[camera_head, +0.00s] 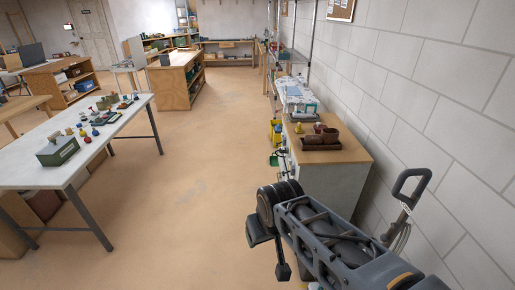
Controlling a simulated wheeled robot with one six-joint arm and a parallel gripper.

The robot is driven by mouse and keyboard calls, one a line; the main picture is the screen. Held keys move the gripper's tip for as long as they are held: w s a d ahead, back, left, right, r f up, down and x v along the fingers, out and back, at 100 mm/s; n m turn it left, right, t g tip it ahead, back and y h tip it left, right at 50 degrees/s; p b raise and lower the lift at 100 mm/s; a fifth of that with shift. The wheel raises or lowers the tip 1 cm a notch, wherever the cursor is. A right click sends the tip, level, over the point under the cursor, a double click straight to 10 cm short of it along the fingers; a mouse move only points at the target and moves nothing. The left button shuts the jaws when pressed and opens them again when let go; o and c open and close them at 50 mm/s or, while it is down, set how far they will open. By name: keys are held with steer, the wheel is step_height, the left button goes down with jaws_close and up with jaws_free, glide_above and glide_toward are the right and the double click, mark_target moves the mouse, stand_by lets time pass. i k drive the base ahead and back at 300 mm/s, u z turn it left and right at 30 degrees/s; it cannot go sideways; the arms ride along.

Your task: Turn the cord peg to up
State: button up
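A dark loop handle (410,186) stands upright by the block wall at the right, on an appliance that looks like an upright vacuum cleaner. A pale cord (398,236) hangs in loops below the handle. A small peg-like piece (405,207) shows at the top of the cord; which way it points is too small to tell. The appliance's lower part is hidden behind my arm. My gripper (270,256) is at the lower middle, left of the handle and well apart from it. Its two dark fingers point down, spread, with nothing seen between them.
A white table (30,176) with small items stands at left. The tan floor (190,215) between is clear.

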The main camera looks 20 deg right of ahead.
mark_target(384, 237)
steer(key=u, duration=0.1)
steer(key=k, duration=0.45)
steer(key=u, duration=2)
steer(key=i, duration=0.35)
steer(key=z, duration=3.6)
steer(key=i, duration=0.4)
steer(key=z, duration=0.5)
